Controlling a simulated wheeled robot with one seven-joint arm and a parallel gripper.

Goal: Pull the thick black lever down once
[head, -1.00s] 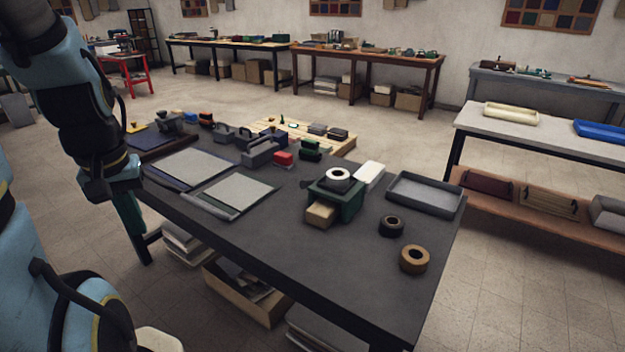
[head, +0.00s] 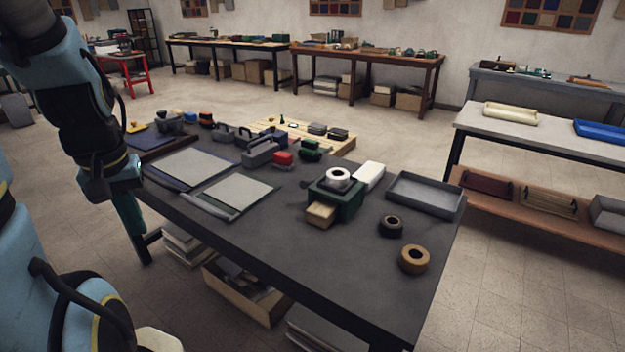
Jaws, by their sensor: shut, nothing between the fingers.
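I cannot make out a thick black lever in the head view. A red stand (head: 126,72) at the far back left carries a dark device (head: 124,44), too small to tell its parts. My arm comes down along the left side. My gripper (head: 131,226) appears as a narrow dark green end pointing down beside the left edge of the dark worktable (head: 300,255). It is shut and empty, apart from everything on the tabletop. Its fingertips are hard to make out.
The worktable carries grey boards (head: 236,192), a green tape dispenser (head: 345,200), a grey tray (head: 425,194), tape rolls (head: 413,259) and small tools. A pale bench (head: 550,130) stands at right, more benches along the back wall. Open floor (head: 220,105) lies between.

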